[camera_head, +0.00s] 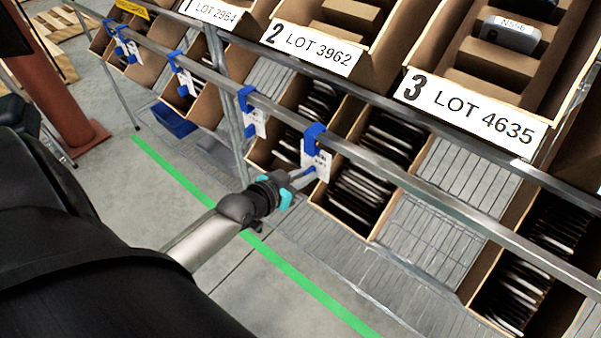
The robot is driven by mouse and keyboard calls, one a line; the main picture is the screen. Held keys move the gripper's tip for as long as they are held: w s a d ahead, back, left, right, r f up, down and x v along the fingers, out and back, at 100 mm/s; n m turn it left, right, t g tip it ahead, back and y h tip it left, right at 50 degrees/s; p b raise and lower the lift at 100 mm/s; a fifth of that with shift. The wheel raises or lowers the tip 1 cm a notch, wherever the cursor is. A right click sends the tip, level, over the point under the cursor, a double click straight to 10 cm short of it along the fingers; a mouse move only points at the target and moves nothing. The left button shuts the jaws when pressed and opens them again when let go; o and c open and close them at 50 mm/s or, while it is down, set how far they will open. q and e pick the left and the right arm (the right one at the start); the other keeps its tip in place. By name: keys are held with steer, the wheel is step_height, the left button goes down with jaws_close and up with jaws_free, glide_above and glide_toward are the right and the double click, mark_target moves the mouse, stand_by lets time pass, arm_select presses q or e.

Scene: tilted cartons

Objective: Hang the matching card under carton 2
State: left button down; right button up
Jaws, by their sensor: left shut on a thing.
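Carton 2 (312,46), labelled LOT 3962, stands on the upper shelf at top centre. My left gripper (309,173) reaches up from the lower left, below the metal rail (400,174). It is shut on a white card (322,166) with a blue clip (313,134). The clip overlaps the rail in the picture; I cannot tell whether it bears on it. Other white cards with blue clips hang along the rail to the left, the nearest being one card (257,122). The print on the cards is too small to read. My right gripper is not in view.
Carton 1 (210,12), LOT 2964, and carton 3 (470,112), LOT 4635, flank carton 2. Lower cartons hold dark items on a wire shelf (425,235) behind the rail. A blue bin (173,121) sits at left. Open floor with a green line (310,287) lies in front.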

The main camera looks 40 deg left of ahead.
arm_select(q)
steer(key=shift+w+d+b, duration=0.1)
steer(key=shift+w+b, duration=0.55)
steer(key=shift+w, duration=0.75)
steer(key=shift+w+f+b, duration=0.1)
steer(key=shift+f+b, duration=0.35)
steer(key=shift+f, duration=0.25)
steer(key=shift+f, duration=0.1)
steer(key=c, duration=0.8)
jaws_free()
steer(key=p+v, duration=0.4)
steer(key=v, duration=1.1)
